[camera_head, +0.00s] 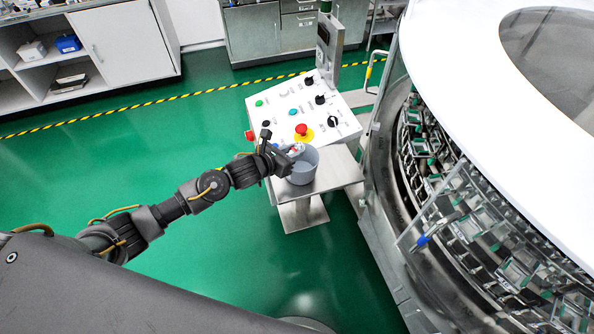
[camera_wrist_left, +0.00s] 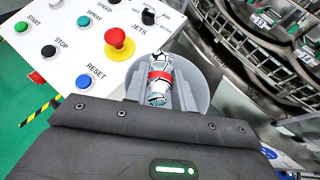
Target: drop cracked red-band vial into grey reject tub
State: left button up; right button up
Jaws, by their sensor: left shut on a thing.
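The cracked vial (camera_wrist_left: 160,78) is clear with dark crack lines and a red band around it. The grey reject tub (camera_head: 303,168) stands on a small steel shelf in front of the control panel. In both views the vial appears over the tub's opening; its exact height above the rim is hard to tell. The tub's rim also shows in the left wrist view (camera_wrist_left: 203,88). My right gripper is not in view.
The control panel (camera_head: 276,108) with buttons, knobs and a red emergency stop (camera_head: 302,130) is just behind the tub. The rotary washer (camera_head: 450,200) with its glass guard stands close on the right. The steel shelf (camera_head: 343,168) has bare room right of the tub. Green floor lies open at left.

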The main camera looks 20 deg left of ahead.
pick_arm(q)
jog(key=shift+f, duration=0.3)
jog(key=o, duration=1)
jog(key=shift+o, duration=0.2)
jog(key=shift+s, duration=0.1)
jog(key=shift+s+a+r, duration=0.1)
jog(key=shift+s+a, duration=0.1)
jog(key=shift+s, duration=0.05)
jog(key=b+v, duration=0.2)
jog(key=v, duration=0.8)
jog(key=shift+b, duration=0.4)
